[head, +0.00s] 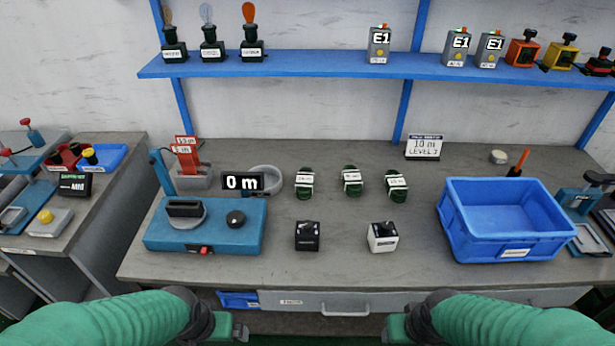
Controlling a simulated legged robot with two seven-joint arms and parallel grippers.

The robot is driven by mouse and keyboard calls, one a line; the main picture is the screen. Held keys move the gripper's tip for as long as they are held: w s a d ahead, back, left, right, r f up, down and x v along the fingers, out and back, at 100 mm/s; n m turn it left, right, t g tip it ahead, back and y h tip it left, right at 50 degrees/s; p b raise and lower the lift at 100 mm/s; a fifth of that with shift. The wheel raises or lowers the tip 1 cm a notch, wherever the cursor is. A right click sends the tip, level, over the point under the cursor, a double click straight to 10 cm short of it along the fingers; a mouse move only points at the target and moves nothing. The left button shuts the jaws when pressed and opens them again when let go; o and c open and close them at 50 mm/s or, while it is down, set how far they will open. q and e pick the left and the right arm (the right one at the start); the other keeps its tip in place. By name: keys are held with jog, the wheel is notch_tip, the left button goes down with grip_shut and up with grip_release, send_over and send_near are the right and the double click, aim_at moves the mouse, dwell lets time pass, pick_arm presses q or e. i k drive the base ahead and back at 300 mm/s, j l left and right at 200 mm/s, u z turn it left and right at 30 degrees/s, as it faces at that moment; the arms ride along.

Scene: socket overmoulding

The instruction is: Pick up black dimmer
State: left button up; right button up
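A small black dimmer (307,236) with a knob or lever on top stands upright on the grey workbench, right of the blue machine. A similar white box (383,237) stands to its right, apart from it. My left gripper (242,330) is low at the front, below the bench's front edge and apart from the dimmer. My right gripper (392,328) is also low at the front, facing the left one. Neither gripper touches anything that I can see. Their finger gaps are too small and dark to judge.
A blue machine (205,238) with a "0 m" display (243,182) stands on the left. A blue bin (508,222) stands on the right. A blue shelf (310,66) runs above. The bench around the dimmer's front is clear.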

aim_at(304, 241)
jog(key=i+j+u, duration=0.2)
jog(key=i+j, duration=0.15)
jog(key=i, duration=0.15)
jog(key=i+j+u, duration=0.25)
jog(key=i, duration=0.25)
